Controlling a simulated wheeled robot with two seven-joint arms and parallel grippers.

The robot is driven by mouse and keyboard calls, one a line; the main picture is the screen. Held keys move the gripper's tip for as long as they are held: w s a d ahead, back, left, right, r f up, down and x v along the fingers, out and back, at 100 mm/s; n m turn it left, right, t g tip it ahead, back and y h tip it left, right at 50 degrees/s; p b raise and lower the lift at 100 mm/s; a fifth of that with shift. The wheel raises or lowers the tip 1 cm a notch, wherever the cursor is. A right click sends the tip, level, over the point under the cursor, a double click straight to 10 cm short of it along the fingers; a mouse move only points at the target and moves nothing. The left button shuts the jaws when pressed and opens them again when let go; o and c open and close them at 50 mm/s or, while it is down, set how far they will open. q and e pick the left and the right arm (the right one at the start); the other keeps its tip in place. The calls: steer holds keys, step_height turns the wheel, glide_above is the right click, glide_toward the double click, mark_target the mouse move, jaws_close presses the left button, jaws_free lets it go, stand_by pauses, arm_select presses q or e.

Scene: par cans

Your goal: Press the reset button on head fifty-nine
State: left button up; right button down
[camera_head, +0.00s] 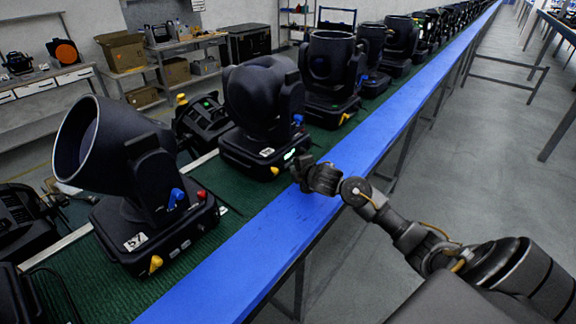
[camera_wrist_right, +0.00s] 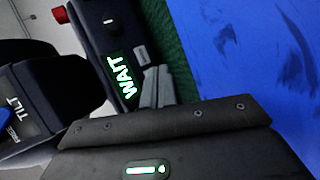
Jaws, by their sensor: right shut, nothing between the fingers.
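The second moving head (camera_head: 262,95) from the front stands on the green mat, its number plate (camera_head: 266,152) too small to read surely. Its base has a lit display (camera_head: 290,154), which reads WAIT in the wrist view (camera_wrist_right: 126,78). Beside the display is a small grey rectangle (camera_wrist_right: 140,54), whose marking I cannot read. My right gripper (camera_head: 299,170) is at the display end of this base. Its fingers (camera_wrist_right: 157,86) are closed together and empty, close to the panel; contact cannot be told. My left gripper is not in view.
The nearest head (camera_head: 115,150) is plated 57 and tilts its wide barrel left. More heads (camera_head: 332,70) run back in a row. A blue strip (camera_head: 250,245) edges the bench. In the wrist view are a red cap (camera_wrist_right: 60,14), a dark knob (camera_wrist_right: 110,19) and a blue TILT lever (camera_wrist_right: 14,122).

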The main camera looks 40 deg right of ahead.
steer(key=shift+s+d, duration=0.15)
steer(key=shift+s, duration=0.2)
steer(key=shift+s, duration=0.1)
